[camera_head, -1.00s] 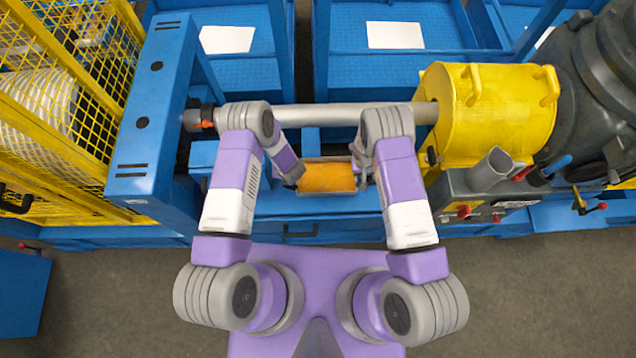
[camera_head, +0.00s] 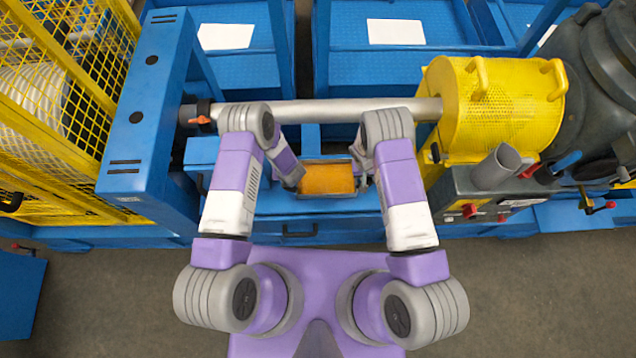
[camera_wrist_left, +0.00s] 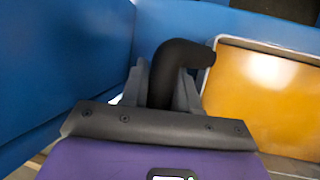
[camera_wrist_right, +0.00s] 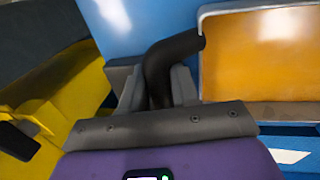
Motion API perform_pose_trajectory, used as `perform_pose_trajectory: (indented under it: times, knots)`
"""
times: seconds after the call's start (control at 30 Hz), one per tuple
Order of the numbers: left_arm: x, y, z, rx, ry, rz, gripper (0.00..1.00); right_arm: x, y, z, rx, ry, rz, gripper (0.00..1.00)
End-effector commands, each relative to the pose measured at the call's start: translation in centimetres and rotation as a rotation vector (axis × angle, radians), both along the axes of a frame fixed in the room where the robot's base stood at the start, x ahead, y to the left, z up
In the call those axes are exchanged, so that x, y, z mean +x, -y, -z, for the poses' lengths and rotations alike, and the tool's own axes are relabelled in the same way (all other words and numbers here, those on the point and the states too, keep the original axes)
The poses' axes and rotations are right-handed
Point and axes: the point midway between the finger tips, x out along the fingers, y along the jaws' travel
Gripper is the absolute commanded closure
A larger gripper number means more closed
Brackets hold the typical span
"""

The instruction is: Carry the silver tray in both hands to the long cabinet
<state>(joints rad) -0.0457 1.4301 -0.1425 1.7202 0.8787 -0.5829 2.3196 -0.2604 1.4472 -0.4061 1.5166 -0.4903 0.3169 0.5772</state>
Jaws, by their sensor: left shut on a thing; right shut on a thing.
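The silver tray (camera_head: 327,196) has a thin grey metal rim and an orange inside, and is held in front of my body in the head view. Its orange inside also shows in the left wrist view (camera_wrist_left: 265,95) and the right wrist view (camera_wrist_right: 262,60). My left gripper (camera_head: 294,178) is at the tray's left end, shut on a black bent handle (camera_wrist_left: 178,62). My right gripper (camera_head: 362,172) is at its right end, shut on a matching black handle (camera_wrist_right: 165,62). The fingertips are partly hidden by the handles. I cannot tell which thing is the long cabinet.
A blue machine frame (camera_head: 140,120) stands left, beside a yellow mesh cage (camera_head: 60,110). A silver shaft (camera_head: 320,111) runs beyond my arms to a yellow perforated drum (camera_head: 505,110) at right. A blue drawer front (camera_head: 350,227) lies close below the tray. Grey floor (camera_head: 540,300) is clear at lower right.

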Motion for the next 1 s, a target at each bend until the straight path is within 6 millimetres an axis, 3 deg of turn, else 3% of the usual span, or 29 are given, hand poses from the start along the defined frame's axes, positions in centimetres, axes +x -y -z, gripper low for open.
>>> perform_pose_trajectory:
  times: [0.1,0.13,0.3,0.67,1.0]
  knots:
    - [0.1,0.0,0.8,0.0,0.002,0.0,1.0,0.1,0.0,0.8,0.0,0.001,0.0,1.0]
    - [0.0,0.0,0.8,0.0,0.0,0.0,0.69,0.0,0.0,0.8,0.0,0.0,0.0,0.69]
    - [0.0,0.0,0.6,0.0,0.0,0.0,0.45,0.0,0.0,0.6,0.0,0.0,0.0,0.45]
    - [-0.1,0.1,0.1,0.0,0.001,-0.001,0.45,0.0,0.0,0.6,0.0,0.0,0.0,0.45]
    - [-2.3,1.6,-5.6,-0.003,0.002,0.001,0.45,0.0,0.0,0.6,0.0,0.0,0.0,0.45]
